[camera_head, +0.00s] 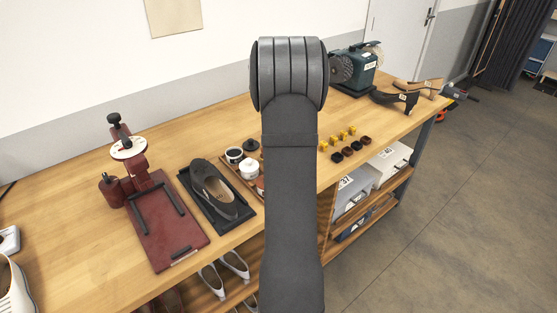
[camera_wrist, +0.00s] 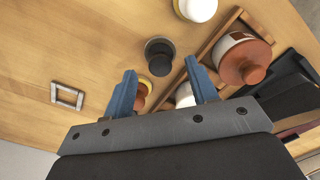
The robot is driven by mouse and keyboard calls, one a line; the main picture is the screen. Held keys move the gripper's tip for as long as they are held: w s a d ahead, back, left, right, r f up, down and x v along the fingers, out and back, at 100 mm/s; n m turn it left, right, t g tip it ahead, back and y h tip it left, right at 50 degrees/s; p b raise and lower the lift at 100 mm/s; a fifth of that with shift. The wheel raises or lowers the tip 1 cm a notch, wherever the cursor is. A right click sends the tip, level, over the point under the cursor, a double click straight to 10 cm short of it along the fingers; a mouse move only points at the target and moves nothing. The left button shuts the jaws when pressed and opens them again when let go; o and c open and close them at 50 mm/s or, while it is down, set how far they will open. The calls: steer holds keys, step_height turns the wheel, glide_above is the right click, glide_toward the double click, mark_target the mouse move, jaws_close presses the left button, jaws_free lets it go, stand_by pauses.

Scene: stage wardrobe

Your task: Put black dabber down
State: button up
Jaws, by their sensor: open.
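A round black dabber (camera_wrist: 159,52) stands on the wooden bench in the wrist view, just beyond my fingertips and apart from them. A dark round piece beside the tray in the head view (camera_head: 251,145) looks like the same dabber. My gripper (camera_wrist: 161,80) is open, with its two blue fingers spread and nothing held between them. In the head view my arm hides the gripper. The wooden tray (camera_wrist: 213,43) lies to the right of the dabber in the wrist view, and the dabber is outside it.
A brown-lidded jar (camera_wrist: 243,60) and a white jar (camera_wrist: 197,8) are close by. A yellow-topped piece is partly hidden by my left finger. A metal buckle (camera_wrist: 68,95) lies left. A shoe (camera_head: 213,188) sits on a black stand. Bare bench lies left of the dabber in the wrist view.

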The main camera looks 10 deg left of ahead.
step_height(320, 180, up, 9)
steer(key=shift+d+f, duration=0.1)
steer(key=shift+f, duration=0.05)
stand_by(0.4)
step_height(320, 180, down, 12)
steer(key=shift+f, duration=0.2)
steer(key=shift+r, duration=2)
